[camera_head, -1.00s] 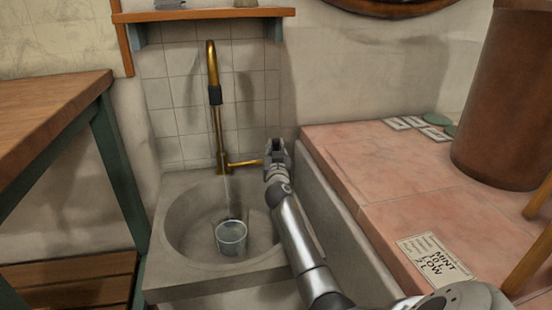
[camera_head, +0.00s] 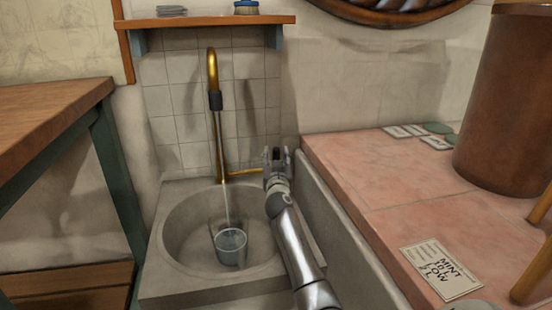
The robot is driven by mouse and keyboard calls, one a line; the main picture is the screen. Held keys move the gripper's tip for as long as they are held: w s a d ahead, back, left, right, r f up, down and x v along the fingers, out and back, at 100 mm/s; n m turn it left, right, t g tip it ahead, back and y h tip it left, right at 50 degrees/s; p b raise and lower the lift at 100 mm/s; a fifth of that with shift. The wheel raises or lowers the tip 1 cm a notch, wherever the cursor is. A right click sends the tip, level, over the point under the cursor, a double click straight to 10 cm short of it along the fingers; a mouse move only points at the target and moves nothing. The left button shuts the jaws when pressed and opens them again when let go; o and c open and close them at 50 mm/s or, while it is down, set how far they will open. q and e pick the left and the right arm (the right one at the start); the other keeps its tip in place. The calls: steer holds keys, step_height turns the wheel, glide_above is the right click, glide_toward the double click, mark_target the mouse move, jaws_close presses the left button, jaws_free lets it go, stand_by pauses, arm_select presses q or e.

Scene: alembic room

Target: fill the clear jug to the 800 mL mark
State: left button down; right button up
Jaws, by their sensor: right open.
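The clear jug (camera_head: 231,247) stands in the round basin of the stone sink (camera_head: 183,225), below the brass tap (camera_head: 212,72). A thin stream of water (camera_head: 227,205) runs from the tap down to the jug. The jug's marks and water level are too small to read. My right gripper (camera_head: 277,155) is open at the end of the tap's side lever (camera_head: 243,171), to the right of the spout. I cannot tell whether it touches the lever. My left gripper is not in view.
A pink tiled counter (camera_head: 400,195) is on the right, with a large brown cylinder (camera_head: 505,100) and a paper label reading MINT (camera_head: 440,270). A wooden table (camera_head: 50,120) stands at left. A shelf (camera_head: 200,22) holding a blue-topped brush (camera_head: 246,7) hangs above the tap.

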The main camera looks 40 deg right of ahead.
steer(key=shift+s+a, duration=0.1)
steer(key=shift+s, duration=0.05)
steer(key=v, duration=1.1)
steer(key=shift+s+a, duration=0.25)
